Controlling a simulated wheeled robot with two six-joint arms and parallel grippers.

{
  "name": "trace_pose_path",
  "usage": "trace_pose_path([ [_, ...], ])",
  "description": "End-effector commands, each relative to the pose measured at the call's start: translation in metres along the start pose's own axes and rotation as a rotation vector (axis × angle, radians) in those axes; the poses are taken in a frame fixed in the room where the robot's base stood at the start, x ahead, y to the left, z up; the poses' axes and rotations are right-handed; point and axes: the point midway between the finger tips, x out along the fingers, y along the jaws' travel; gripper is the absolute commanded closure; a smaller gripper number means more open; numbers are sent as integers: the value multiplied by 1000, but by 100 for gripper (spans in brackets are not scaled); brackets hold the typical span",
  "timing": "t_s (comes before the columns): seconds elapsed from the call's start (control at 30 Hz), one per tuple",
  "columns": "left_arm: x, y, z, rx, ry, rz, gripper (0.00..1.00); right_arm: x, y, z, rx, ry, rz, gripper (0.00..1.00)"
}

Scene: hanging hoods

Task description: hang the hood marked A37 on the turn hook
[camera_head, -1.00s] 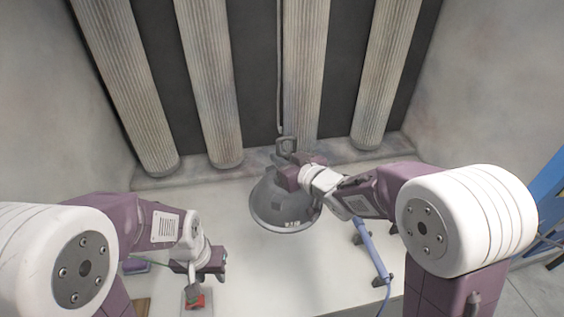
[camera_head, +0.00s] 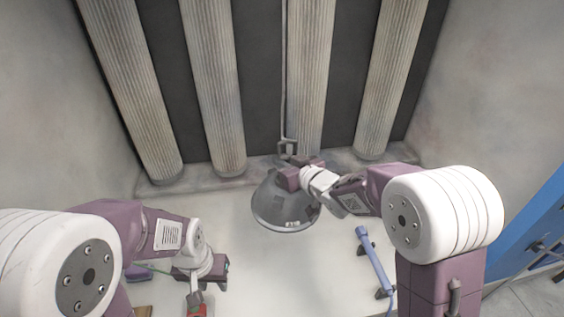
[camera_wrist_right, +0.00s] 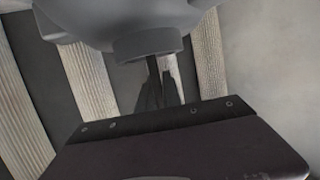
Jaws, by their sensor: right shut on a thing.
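A grey bell-shaped hood (camera_head: 284,205) hangs mouth down from my right gripper (camera_head: 297,172), which is shut on its top. A pale mark (camera_head: 293,224) shows on its rim, too small to read. The hook (camera_head: 287,147) hangs on a thin rod just above the gripper. I cannot tell whether the hood's top touches it; the fingers hide that part. In the right wrist view the hood (camera_wrist_right: 115,22) fills the top, above the dark fingers (camera_wrist_right: 155,88). My left gripper (camera_head: 202,270) is low at the left, above a red thing (camera_head: 197,311); its fingertips are unclear.
Ribbed columns (camera_head: 305,75) stand behind a stone ledge (camera_head: 235,170). A blue bar on dark feet (camera_head: 374,258) lies on the pale surface at the right. A blue frame (camera_head: 530,225) stands at far right. The pale surface below the hood looks clear.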

Motion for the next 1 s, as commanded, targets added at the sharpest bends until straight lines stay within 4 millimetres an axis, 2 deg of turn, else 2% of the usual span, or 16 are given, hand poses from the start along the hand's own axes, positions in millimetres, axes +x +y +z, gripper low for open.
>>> trace_pose_path([
  [0.37, -1, 0, 0, 0, 0, 0, 64, 2, 1, -2, 0, 2, 0, 100],
  [0.8, -8, 0, -1, 0, 0, 0, 64, 20, 8, -8, 0, 2, 0, 100],
  [1.0, -8, 0, -1, 0, 0, 0, 64, 21, 9, -7, 0, 2, 0, 100],
])
